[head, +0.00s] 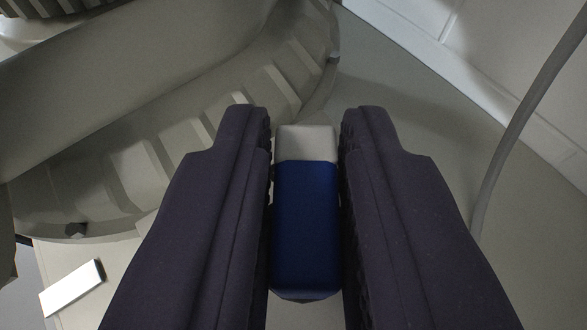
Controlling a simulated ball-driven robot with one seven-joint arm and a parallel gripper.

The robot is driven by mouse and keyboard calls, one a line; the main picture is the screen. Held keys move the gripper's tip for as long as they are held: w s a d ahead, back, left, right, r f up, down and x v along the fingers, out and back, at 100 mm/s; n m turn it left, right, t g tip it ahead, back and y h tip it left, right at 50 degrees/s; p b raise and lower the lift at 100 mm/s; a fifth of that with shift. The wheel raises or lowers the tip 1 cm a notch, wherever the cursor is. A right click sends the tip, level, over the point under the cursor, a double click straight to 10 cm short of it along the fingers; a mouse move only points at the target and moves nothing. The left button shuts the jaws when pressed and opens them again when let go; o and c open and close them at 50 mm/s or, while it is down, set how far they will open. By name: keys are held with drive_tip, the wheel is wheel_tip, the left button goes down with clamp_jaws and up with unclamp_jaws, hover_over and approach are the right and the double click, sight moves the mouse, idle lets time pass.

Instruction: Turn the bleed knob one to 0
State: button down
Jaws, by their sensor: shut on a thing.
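A blue knob (306,225) with a pale grey far end (306,142) is in the middle of the head view. It looks like the bleed knob, but no number on it or scale beside it can be read. My gripper (306,135) has its two dark fingers on the left and right sides of the knob and is shut on it. The knob's long side runs along the fingers, nearly straight up the picture. The fingers hide what lies directly beside the knob, and its base is hidden.
A large ribbed grey housing (190,130) curves across the upper left. A grey hose or cable (520,115) runs down the right side in front of a white panelled wall (500,45). A small white plate (72,288) shows at the lower left. A plain grey-green surface (400,95) lies beyond the knob.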

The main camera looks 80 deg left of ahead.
drive_tip(key=n+g+p, duration=0.1)
drive_tip(key=g, duration=0.1)
drive_tip(key=n+g+p, duration=0.2)
drive_tip(key=shift+w+r+n, duration=0.1)
drive_tip(key=shift+r+n, duration=0.1)
drive_tip(key=shift+n, duration=0.1)
drive_tip(key=c, duration=1.8)
unclamp_jaws()
drive_tip(key=shift+a+f+n+g+p, duration=0.1)
drive_tip(key=shift+n+g+p, duration=0.3)
drive_tip(key=shift+n+g, duration=1.55)
drive_tip(key=shift+g+h, duration=0.3)
drive_tip(key=shift+g, duration=0.05)
drive_tip(key=o, duration=1)
drive_tip(key=shift+c, duration=0.2)
drive_tip(key=shift+f, duration=0.1)
